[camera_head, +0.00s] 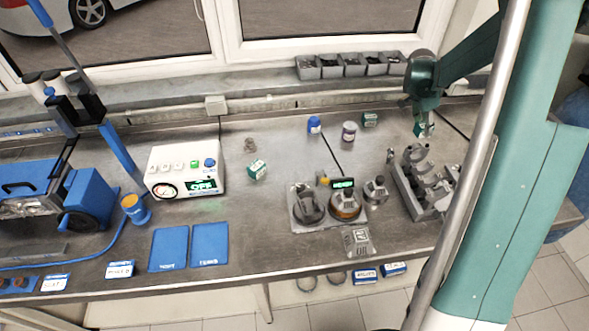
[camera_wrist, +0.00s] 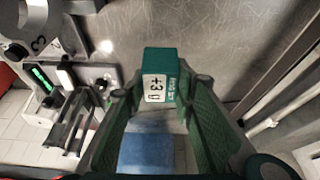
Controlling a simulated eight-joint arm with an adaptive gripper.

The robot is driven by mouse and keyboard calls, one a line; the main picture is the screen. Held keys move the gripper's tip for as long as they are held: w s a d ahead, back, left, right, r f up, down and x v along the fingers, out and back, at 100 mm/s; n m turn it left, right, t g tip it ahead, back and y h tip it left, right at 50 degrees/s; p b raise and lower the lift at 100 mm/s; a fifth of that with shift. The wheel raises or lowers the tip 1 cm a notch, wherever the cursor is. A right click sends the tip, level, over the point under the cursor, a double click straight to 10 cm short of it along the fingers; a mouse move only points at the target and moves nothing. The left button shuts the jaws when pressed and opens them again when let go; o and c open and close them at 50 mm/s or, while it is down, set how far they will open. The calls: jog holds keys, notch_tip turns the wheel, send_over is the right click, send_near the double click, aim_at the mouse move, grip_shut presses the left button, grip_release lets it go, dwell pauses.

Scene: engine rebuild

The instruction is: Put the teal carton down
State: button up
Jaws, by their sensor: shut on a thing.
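A small teal carton (camera_head: 422,130) with white label faces is in my gripper (camera_head: 424,122), above the back right part of the bench, just behind the grey engine block. In the wrist view the carton (camera_wrist: 160,62) sits between the two green fingertips (camera_wrist: 162,90), its white face marked "+3" towards the camera. My gripper is shut on it. Whether its underside touches the bench cannot be told. Two similar teal cartons stand on the bench: one (camera_head: 257,169) right of the white control box, one (camera_head: 370,119) near the back.
The grey engine block (camera_head: 425,185) stands close in front of my gripper. A purple-grey can (camera_head: 349,131) and blue-capped bottle (camera_head: 314,125) stand to the left. A tray with round parts (camera_head: 300,221) lies mid-bench. Bare steel bench (camera_head: 290,160) lies between the left carton and the can.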

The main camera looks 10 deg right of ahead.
jog(key=s+a+n+t+y, duration=0.1)
jog(key=a+n, duration=0.7)
jog(key=a, duration=4.3)
jog(key=shift+s+a+n+t, duration=0.35)
jog(key=shift+s+t, duration=0.25)
jog(key=shift+t, duration=0.4)
jog(key=shift+f, duration=2.85)
jog(key=shift+f, duration=2.05)
jog(key=shift+f, duration=0.2)
